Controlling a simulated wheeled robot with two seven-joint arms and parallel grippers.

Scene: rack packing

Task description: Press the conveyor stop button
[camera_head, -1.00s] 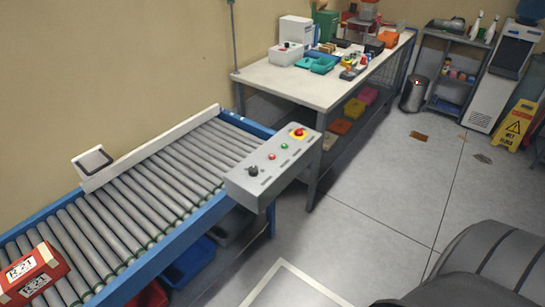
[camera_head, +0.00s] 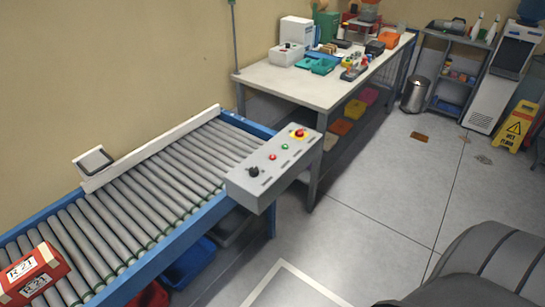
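The grey conveyor control box (camera_head: 262,179) is fixed at the near right side of the roller conveyor (camera_head: 150,195). On its top are a black knob (camera_head: 253,171), a red button (camera_head: 272,157), a green button (camera_head: 285,147) and a red mushroom button on a yellow base (camera_head: 298,133). Nothing covers these controls. A red box with white labels (camera_head: 36,271) sits on the rollers at the lower left. Neither of my grippers is in view.
A workbench (camera_head: 300,83) with bins and tools stands behind the box. A yellow wet-floor sign (camera_head: 515,126), a bin (camera_head: 413,94) and shelves (camera_head: 455,80) are at the right. The grey floor (camera_head: 375,190) right of the conveyor is open.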

